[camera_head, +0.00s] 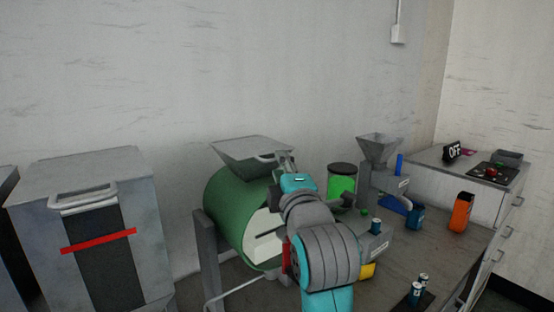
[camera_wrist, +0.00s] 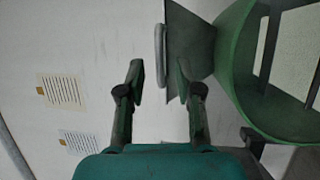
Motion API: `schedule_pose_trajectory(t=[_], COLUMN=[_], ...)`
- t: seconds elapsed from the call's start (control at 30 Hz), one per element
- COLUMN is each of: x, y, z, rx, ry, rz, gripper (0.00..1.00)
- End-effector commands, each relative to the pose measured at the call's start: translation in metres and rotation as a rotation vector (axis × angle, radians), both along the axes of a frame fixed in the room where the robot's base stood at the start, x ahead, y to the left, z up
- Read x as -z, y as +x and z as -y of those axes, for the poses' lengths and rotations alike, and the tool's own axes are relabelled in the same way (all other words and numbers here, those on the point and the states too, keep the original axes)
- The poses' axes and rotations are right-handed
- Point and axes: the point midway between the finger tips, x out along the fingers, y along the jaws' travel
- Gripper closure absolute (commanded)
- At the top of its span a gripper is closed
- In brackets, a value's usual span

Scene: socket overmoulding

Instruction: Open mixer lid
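The mixer is a green drum (camera_head: 232,205) on a grey stand, left of the middle in the head view; its green body also shows at the right of the wrist view (camera_wrist: 232,65). Its grey lid (camera_head: 247,148) sits on top, with a light handle (camera_head: 262,158) on its near side. My gripper (camera_head: 286,158) is at the right end of this handle. In the wrist view my gripper (camera_wrist: 159,72) is open, and the handle (camera_wrist: 160,50) shows between the fingertips, beside the lid (camera_wrist: 188,45). No finger contact is visible; depth is unclear.
A grey bin (camera_head: 100,215) with a handle and red stripe stands left. Right of my arm are a green jar (camera_head: 342,180), a hopper machine (camera_head: 379,150), an orange container (camera_head: 461,212) and small cans (camera_head: 416,292). A control panel (camera_head: 490,172) sits on the far-right cabinet.

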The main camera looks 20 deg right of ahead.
Motion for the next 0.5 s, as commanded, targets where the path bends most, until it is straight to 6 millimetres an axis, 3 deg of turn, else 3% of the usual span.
schedule_pose_trajectory(t=[0.2,0.5], x=[-0.005,-0.006], y=[0.029,0.04], z=[0.002,0.003], rx=[0.0,0.0], ry=[0.0,0.0], rz=[0.0,0.001], gripper=[0.65,0.65])
